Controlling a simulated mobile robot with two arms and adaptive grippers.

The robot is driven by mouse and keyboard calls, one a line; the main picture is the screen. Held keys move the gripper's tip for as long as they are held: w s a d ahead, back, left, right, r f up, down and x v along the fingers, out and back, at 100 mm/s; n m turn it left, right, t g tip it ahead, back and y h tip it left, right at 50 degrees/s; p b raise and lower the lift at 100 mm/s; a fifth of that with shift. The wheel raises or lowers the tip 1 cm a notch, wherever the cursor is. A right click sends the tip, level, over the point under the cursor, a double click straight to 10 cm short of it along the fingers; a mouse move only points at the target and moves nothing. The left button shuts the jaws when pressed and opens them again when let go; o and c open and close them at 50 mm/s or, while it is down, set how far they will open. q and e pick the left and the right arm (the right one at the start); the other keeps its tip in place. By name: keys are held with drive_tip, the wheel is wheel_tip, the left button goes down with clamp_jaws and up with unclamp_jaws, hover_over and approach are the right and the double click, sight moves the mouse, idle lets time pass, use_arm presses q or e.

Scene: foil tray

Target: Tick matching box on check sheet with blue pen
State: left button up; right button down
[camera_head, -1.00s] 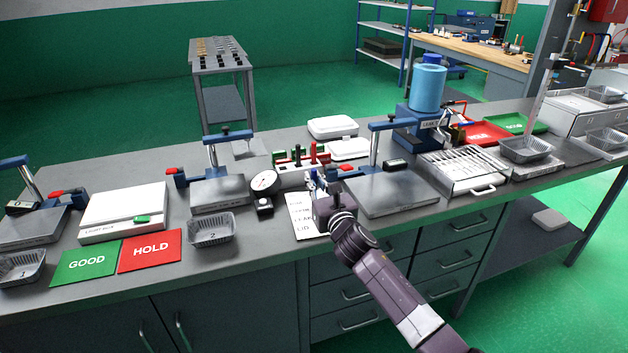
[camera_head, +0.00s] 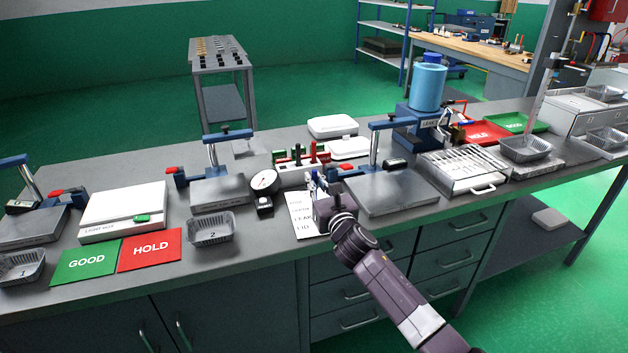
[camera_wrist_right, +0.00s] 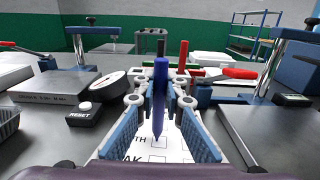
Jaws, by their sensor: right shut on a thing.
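My right gripper (camera_head: 322,187) is over the white check sheet (camera_head: 299,222) on the bench. In the right wrist view its blue fingers (camera_wrist_right: 166,104) are shut on the blue pen (camera_wrist_right: 160,88). The pen is near upright, tip down, over the printed boxes of the sheet (camera_wrist_right: 172,157). The tip is close to a box beside a line ending in "TH"; I cannot tell if it touches the paper. The gripper hides the sheet's right part. My left gripper is not in view.
A dial gauge (camera_head: 264,183) with a reset button stands left of the sheet. A pen rack (camera_head: 303,165) with red, green and black items is behind it. Foil tray 2 (camera_head: 211,230) is to the left, and a press plate (camera_head: 391,193) is close on the right.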

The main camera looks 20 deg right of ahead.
drive_tip(key=shift+s+d+p, duration=0.1)
drive_tip(key=shift+s+p, duration=0.15)
drive_tip(key=shift+p, duration=0.05)
idle(0.5)
drive_tip(key=shift+w+d, duration=0.35)
drive_tip(key=shift+w, duration=0.1)
idle(1.1)
drive_tip(key=shift+r, duration=0.1)
wheel_tip(320, 180, up, 6)
drive_tip(key=p, duration=0.6)
idle(0.5)
drive_tip(key=shift+p, duration=0.3)
